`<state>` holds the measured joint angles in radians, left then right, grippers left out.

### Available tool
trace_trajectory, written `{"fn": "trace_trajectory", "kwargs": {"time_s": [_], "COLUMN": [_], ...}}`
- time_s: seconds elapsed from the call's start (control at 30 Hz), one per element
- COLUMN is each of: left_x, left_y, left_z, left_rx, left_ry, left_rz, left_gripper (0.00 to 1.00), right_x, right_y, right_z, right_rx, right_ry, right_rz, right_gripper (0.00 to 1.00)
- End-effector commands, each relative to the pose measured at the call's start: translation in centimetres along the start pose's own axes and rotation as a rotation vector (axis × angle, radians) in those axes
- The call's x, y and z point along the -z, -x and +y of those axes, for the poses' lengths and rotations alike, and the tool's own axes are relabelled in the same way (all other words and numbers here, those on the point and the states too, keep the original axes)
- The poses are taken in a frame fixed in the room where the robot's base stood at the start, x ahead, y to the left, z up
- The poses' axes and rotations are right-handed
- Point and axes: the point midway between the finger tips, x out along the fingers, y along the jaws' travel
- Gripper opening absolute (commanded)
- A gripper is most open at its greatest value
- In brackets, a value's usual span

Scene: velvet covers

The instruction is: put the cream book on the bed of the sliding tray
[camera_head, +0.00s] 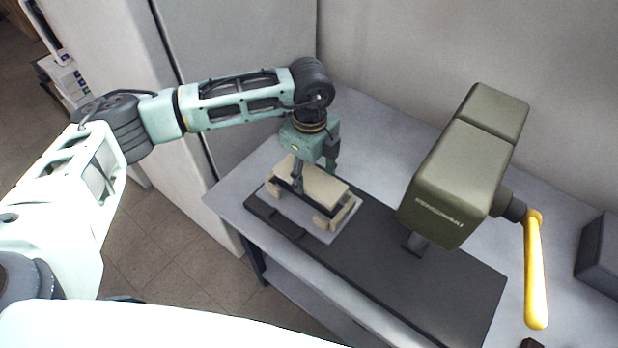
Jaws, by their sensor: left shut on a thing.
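My left gripper (315,173) points down over the sliding tray and is shut on the cream book (325,186). One finger shows on the near side of the book, and the other is partly behind it. The book lies about level over the light grey bed of the sliding tray (290,214). Cream blocks (327,220) show on the bed at its right end, just below the book. I cannot tell whether the book touches the bed or the blocks. The book hides much of the bed. My right gripper is not in view.
An olive press (455,180) with a yellow lever (535,270) stands right of the tray on a dark base plate (410,290). A grey box (600,255) sits at the far right of the grey table (375,130). A white cabinet (190,180) stands left.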

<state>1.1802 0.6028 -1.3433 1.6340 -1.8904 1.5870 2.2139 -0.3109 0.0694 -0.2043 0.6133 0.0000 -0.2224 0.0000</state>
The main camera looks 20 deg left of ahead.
Motion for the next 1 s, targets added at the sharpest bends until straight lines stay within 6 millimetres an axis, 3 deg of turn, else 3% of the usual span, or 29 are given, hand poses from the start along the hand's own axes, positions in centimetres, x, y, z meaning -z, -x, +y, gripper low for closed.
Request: {"fn": "trace_trajectory", "kwargs": {"time_s": [0.2, 0.4, 0.73, 0.77, 1.0], "left_x": [-0.2, -0.2, -0.2, -0.2, -0.2], "left_y": [-2.1, -4.1, -4.6, -4.6, -4.5], "left_z": [0.3, 0.1, 0.1, 0.1, 0.1], "left_rx": [-0.003, 0.002, 0.002, 0.001, 0.001], "left_ry": [0.000, -0.001, -0.001, -0.001, -0.001], "left_rz": [0.000, 0.001, 0.001, 0.001, 0.000], "left_gripper": [0.24, 0.24, 0.24, 0.55, 0.73], "right_x": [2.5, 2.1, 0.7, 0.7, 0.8], "right_y": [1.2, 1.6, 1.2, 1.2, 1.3], "right_z": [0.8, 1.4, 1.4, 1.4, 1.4], "right_rx": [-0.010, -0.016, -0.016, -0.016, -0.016], "right_ry": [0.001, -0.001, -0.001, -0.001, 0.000], "right_rz": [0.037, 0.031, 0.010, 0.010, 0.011], "right_gripper": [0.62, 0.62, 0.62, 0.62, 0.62]}}
